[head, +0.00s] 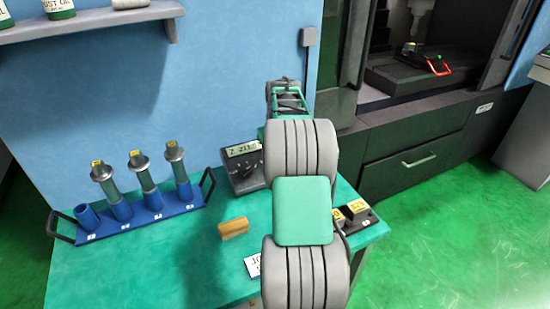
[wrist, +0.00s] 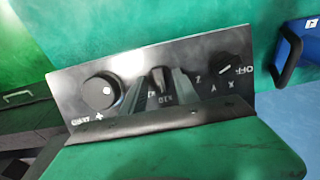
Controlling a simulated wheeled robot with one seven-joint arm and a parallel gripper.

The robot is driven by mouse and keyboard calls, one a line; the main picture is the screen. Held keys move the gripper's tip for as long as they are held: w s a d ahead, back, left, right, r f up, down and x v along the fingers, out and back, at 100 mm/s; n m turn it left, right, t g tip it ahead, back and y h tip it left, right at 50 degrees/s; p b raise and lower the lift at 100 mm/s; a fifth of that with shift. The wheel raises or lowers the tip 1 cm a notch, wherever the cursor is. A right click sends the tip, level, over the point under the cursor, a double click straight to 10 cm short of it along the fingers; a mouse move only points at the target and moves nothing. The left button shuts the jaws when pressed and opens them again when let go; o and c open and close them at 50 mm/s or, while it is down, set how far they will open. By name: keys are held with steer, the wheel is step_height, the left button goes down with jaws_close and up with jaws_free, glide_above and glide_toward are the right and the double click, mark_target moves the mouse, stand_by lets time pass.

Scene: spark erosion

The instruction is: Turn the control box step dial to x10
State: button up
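The control box (head: 243,168) stands on the green bench, its lit display showing and its right side hidden behind my arm. In the wrist view its dark panel (wrist: 210,62) appears upside down. The step dial (wrist: 158,78) is the black middle knob, with small markings beside it, one looking like x10. Its setting is not clearly readable. My gripper (wrist: 159,95) has its two grey fingers apart, one on either side of this dial. I cannot tell whether they touch it. In the head view the fingers are hidden by the arm.
A large round knob (wrist: 99,91) and an axis selector (wrist: 229,70) flank the step dial closely. A blue rack (head: 146,213) with tool holders stands left. A brass-coloured block (head: 233,228) and a white card (head: 252,266) lie in front; small dark boxes (head: 358,214) stand right.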

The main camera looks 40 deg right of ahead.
steer(key=r, duration=0.5)
steer(key=s+r, duration=0.1)
steer(key=r, duration=0.1)
steer(key=shift+a+r, duration=0.15)
steer(key=shift+r, duration=0.25)
